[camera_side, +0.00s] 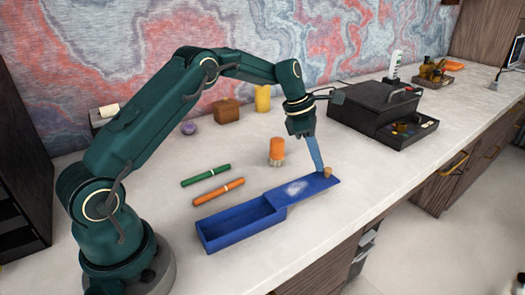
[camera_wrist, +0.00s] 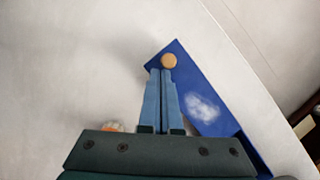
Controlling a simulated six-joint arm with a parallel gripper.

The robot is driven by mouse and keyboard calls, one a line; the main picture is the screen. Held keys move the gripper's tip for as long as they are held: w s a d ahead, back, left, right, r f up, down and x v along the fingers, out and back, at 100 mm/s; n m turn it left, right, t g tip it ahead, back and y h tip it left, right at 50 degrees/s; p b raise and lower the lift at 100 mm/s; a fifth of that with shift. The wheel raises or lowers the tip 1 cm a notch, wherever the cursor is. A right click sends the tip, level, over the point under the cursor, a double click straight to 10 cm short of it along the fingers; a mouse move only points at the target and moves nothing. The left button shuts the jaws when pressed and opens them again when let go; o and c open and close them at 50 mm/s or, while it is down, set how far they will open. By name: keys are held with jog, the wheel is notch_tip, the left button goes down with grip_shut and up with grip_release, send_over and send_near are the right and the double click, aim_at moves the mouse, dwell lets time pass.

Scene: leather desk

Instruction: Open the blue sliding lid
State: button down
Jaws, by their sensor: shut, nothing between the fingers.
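The blue sliding lid (camera_side: 312,187) extends to the right from the blue box (camera_side: 245,231), and the box's left compartment is uncovered and looks empty. The lid carries a pale cloud-like patch, and a round tan knob (camera_side: 327,172) stands near its far right end. In the wrist view the knob (camera_wrist: 168,60) sits just beyond my fingertips near the lid's corner. My gripper (camera_side: 320,169) is shut and empty, its blue fingers pointing down beside the knob, on its box side. I cannot tell whether the tips touch it. The fingers (camera_wrist: 163,73) hide part of the lid.
An orange-topped cylinder (camera_side: 277,150) stands behind the lid. A green pen (camera_side: 206,175) and an orange pen (camera_side: 218,192) lie behind the box. A dark case (camera_side: 372,108) stands at the back right. The desk's front edge runs close to the box and lid.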

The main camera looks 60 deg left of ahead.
jog(key=shift+s+a, duration=0.1)
dwell(0.3)
jog(key=s+a, duration=0.2)
jog(key=shift+s+a, duration=0.25)
jog(key=shift+a, duration=0.15)
jog(key=s+d+r+m, duration=0.1)
jog(key=s+r, duration=0.1)
jog(key=r, duration=0.6)
jog(key=s+d+r+m, duration=0.1)
jog(key=s+r, duration=0.1)
jog(key=r, duration=0.6)
jog(key=s+d+r+m+t+y, duration=0.1)
jog(key=s+d+r+m+t, duration=0.15)
jog(key=s+d+m, duration=0.5)
jog(key=s+f+m+y, duration=0.1)
jog(key=s+f+m, duration=0.3)
jog(key=s+m, duration=0.2)
jog(key=s+a+f+m+y, duration=0.1)
jog(key=s+f+m, duration=0.3)
jog(key=s+m, duration=0.3)
jog(key=m, duration=0.4)
jog(key=shift+s+a, duration=0.3)
